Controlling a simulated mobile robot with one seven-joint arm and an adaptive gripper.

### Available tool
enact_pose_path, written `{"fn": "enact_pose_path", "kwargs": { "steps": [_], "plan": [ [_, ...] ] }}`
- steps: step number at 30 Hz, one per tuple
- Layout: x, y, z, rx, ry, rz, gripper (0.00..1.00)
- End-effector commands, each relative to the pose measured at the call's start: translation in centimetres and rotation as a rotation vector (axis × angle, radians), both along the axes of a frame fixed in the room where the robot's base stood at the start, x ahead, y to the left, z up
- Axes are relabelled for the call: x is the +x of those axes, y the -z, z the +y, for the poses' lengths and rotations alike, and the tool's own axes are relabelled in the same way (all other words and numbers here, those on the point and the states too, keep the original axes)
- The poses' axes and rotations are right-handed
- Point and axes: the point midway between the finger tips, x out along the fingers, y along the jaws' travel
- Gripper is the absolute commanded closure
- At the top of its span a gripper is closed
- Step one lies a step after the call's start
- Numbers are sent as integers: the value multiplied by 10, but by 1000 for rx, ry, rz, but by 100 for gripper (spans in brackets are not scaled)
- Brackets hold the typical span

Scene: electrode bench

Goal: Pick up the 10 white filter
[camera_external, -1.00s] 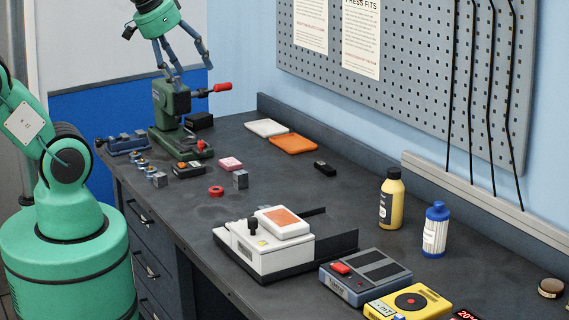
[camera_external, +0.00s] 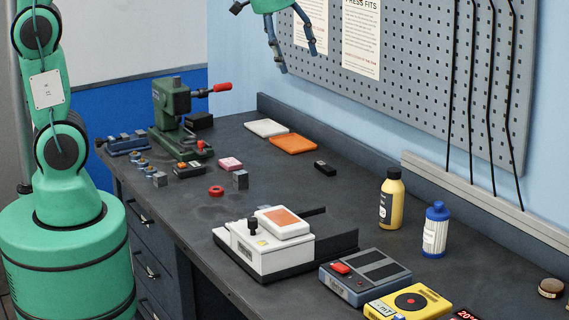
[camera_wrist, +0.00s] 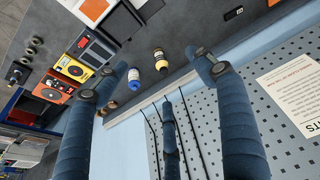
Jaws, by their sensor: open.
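The white filter (camera_external: 435,230), an upright white cylinder with a blue top and blue lower end, stands on the right part of the bench, beside a yellow bottle. In the wrist view the filter (camera_wrist: 134,79) shows between my spread fingers, nearer the left one, some way off. My gripper (camera_external: 297,61) is open and empty at the top of the external view, high above the bench in front of the pegboard. Its palm is cut off by the upper edge there. In the wrist view my gripper (camera_wrist: 162,72) shows three blue fingers spread apart. Any number on the filter is too small to read.
The yellow bottle (camera_external: 391,200) stands close left of the filter. A grey device (camera_external: 365,276) and a yellow device (camera_external: 408,302) lie in front. The pegboard (camera_external: 400,90) and black rods (camera_external: 490,110) rise behind.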

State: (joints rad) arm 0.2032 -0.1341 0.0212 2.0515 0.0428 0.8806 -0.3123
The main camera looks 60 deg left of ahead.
Motion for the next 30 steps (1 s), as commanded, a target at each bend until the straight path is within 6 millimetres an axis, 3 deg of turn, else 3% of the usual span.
{"fn": "enact_pose_path", "kwargs": {
  "steps": [6, 17, 30],
  "plan": [
    [49, 15, -34, -2, -13, 36, 31],
    [120, 56, -96, -3, -39, 88, 31],
    [187, 134, -180, 9, -71, 148, 31]
  ]
}}
